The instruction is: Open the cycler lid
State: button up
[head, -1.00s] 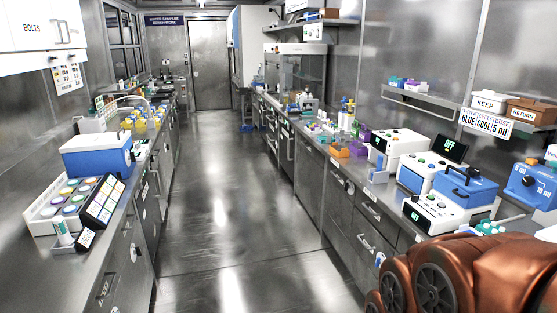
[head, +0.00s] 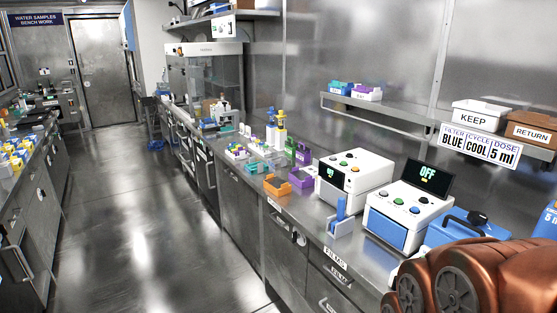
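A machine with a blue lid (head: 440,232) and a black handle stands on the right-hand bench, and it looks like the cycler. The lid looks closed. My copper-coloured arm hides most of its body and its right side. Only arm links show at the lower right; my gripper is not in view.
A white machine (head: 397,207) with a screen reading OFF and another white machine (head: 352,170) stand left of the lid. A shelf carries KEEP (head: 481,114) and RETURN (head: 531,130) bins. The aisle floor (head: 125,215) is clear.

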aim_at(454, 224)
jog(key=z, duration=0.05)
jog(key=i, duration=0.1)
jog(key=z, duration=0.55)
jog(key=k, duration=0.65)
jog(key=u, duration=0.85)
jog(key=i, duration=1.35)
jog(key=z, duration=0.95)
jog(key=i, duration=0.4)
jog(key=z, duration=0.55)
